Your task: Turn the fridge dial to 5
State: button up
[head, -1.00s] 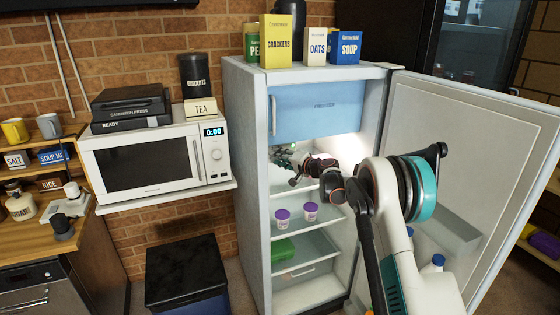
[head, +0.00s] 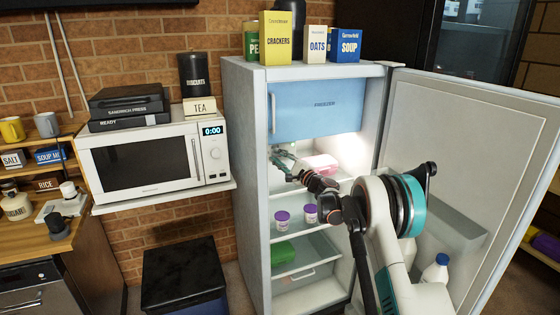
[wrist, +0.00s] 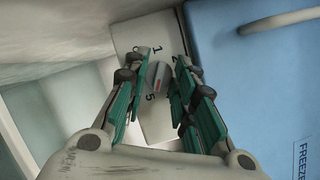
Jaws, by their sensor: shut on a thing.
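The fridge (head: 246,180) stands open, with its door swung out to the right. In the wrist view, the dial (wrist: 158,78) is a small grey knob with a red mark on a white panel (wrist: 128,38) inside. A 1 and a 5 are printed beside the knob; exactly where the red mark points is hard to tell. My gripper (wrist: 157,66) has its green fingers on both sides of the knob, shut on it. In the head view my gripper (head: 279,158) is at the fridge's upper left inside wall, and the dial is hidden there.
The blue freezer door (head: 317,108) is just above my gripper. A pink container (head: 321,163) sits on the upper shelf. Two purple-lidded tubs (head: 283,218) stand below, and a green box (head: 283,252) lower. The open fridge door (head: 470,150) bounds the right.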

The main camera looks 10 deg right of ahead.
jog(key=shift+f+m+t, duration=0.15)
jog(key=shift+m+t, duration=0.15)
jog(key=shift+m, duration=0.4)
jog(key=o, duration=0.7)
jog(key=shift+o, duration=0.2)
jog(key=v, duration=1.2)
